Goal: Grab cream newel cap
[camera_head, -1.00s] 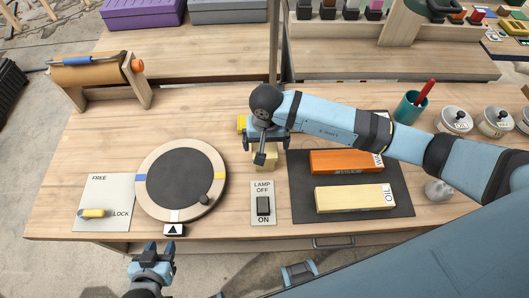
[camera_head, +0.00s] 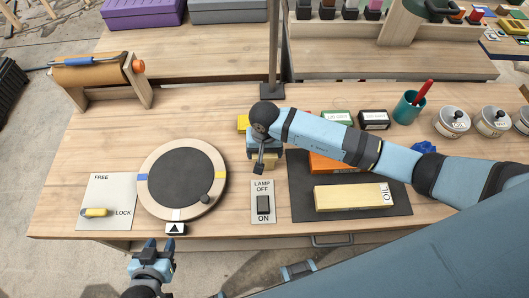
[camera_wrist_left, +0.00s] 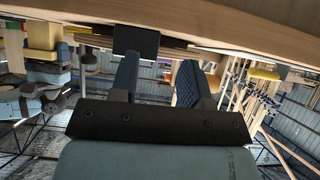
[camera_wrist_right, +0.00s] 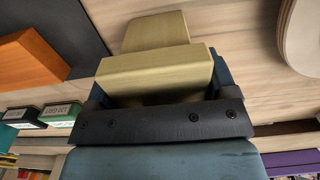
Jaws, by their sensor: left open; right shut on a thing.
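In the head view, my right gripper (camera_head: 264,155) covers most of the cap, left of the dark mat; I cannot tell whether the cap touches the bench. My left gripper (camera_head: 153,248) is open and empty in front of the bench's near edge. Its two fingers (camera_wrist_left: 158,82) stand apart in the left wrist view.
A lamp switch plate (camera_head: 263,204) lies just in front of the right gripper. A dark mat (camera_head: 302,205) with an orange block (camera_head: 325,163) and a cream OIL block (camera_head: 345,198) is to the right. A round turntable (camera_head: 181,160) is to the left.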

